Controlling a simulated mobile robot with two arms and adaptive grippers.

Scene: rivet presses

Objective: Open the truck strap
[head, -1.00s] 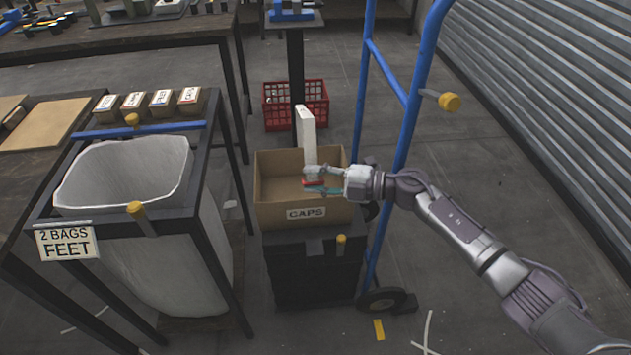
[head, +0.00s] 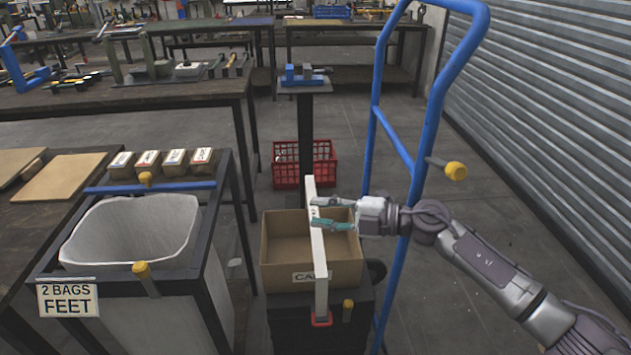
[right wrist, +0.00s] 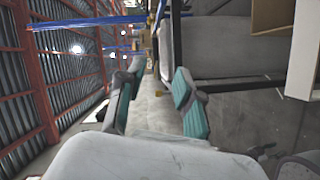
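The truck strap (head: 319,275) is a long white bar over the cardboard box labelled CAPS (head: 275,280). It runs from above the box's back edge down past its front, ending in a red tip (head: 321,320). My right gripper (head: 318,211) is above the box, and its fingertips overlap the upper part of the strap in the head view. In the right wrist view its teal-padded fingers (right wrist: 157,92) are spread with nothing between them. A pale strip, probably the strap (right wrist: 303,50), shows at the right edge there. The blue hand truck frame (head: 397,215) stands behind my right forearm. My left gripper is not in view.
A white bag (head: 130,245) hangs in a dark frame at left, with a sign reading 2 BAGS FEET (head: 68,299). A yellow-ended peg (head: 455,171) sticks out from the truck. A red crate (head: 304,163) stands behind the box. Open floor lies at right.

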